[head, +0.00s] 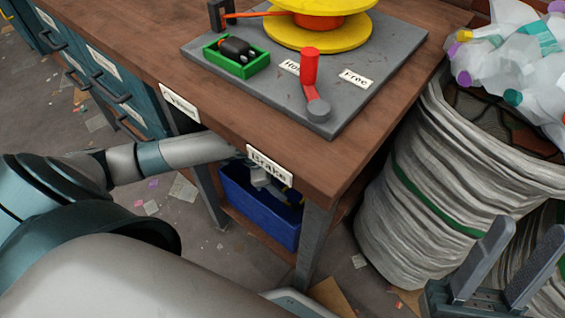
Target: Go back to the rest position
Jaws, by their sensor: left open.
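My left arm comes in from the left and reaches in under the front edge of the wooden workbench (365,150). My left gripper (265,182) is open, in front of or over the blue bin (262,217) below the benchtop; the bench edge and the "Brake" label (269,166) hide part of it, and I cannot tell whether it touches the bin. My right gripper (496,262) stands at the lower right with its two grey fingers pointing up and apart. It is open with nothing between the fingers, in front of the big sack.
On the bench, a grey board (365,103) carries a yellow reel (318,32), a red-handled lever (310,72) and a green tray (228,65). A large pale sack (440,190) holds plastic waste (515,68). Teal drawers (100,80) stand left. Scraps litter the floor.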

